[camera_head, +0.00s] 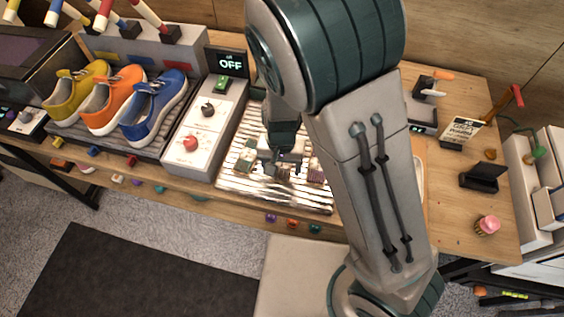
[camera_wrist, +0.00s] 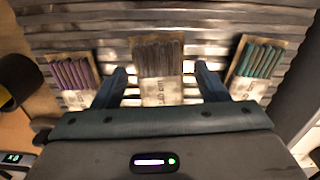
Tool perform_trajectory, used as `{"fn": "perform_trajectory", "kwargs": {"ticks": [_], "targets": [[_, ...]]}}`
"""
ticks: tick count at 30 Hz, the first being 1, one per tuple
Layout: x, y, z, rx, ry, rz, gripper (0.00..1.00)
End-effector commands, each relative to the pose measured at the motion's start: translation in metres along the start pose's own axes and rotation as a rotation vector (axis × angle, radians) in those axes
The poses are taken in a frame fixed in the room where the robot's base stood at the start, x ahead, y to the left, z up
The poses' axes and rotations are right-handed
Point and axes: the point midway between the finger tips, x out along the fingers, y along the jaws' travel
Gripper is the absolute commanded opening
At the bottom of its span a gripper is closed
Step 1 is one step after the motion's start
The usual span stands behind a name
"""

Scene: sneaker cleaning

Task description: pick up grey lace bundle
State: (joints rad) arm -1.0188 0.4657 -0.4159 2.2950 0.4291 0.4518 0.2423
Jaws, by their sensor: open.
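The grey lace bundle (camera_wrist: 158,56), dark grey-brown laces on a pale labelled card, lies on a ribbed metal tray (camera_wrist: 215,18) in the wrist view. My gripper (camera_wrist: 164,78) is open, with one finger on each side of the bundle's card. A gap shows between each finger and the card, and I cannot tell the height of the fingertips. A purple lace bundle (camera_wrist: 75,75) lies to the left and a teal one (camera_wrist: 257,60) to the right, both outside the fingers. In the head view my gripper (camera_head: 283,172) is low over the tray (camera_head: 232,187), and the grey bundle is mostly hidden.
A white control box (camera_head: 205,125) with knobs stands left of the tray, beside a dark sign (camera_head: 227,63) reading OFF. Several sneakers (camera_head: 110,97) sit farther left. A pink cupcake-like item (camera_head: 487,225) is at the right. My arm covers the tray's right side.

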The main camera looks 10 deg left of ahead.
Motion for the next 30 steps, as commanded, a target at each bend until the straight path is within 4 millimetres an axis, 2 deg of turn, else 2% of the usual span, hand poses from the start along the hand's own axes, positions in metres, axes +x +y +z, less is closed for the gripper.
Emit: {"fn": "perform_trajectory", "kwargs": {"ticks": [3,4,8,9,22,26,30], "targets": [[0.0,0.0,0.0,0.0,0.0,0.0,0.67],[0.0,0.0,0.0,0.0,0.0,0.0,0.65],[-0.001,0.0,0.0,0.001,0.0,0.0,0.28],[-0.001,0.0,0.0,0.001,0.0,0.0,0.25],[-0.007,0.0,-0.001,0.0,0.003,-0.002,0.24],[-0.021,-0.001,-0.001,0.0,0.003,-0.003,0.24],[-0.046,0.001,-0.001,0.0,0.004,-0.004,0.24]]}}
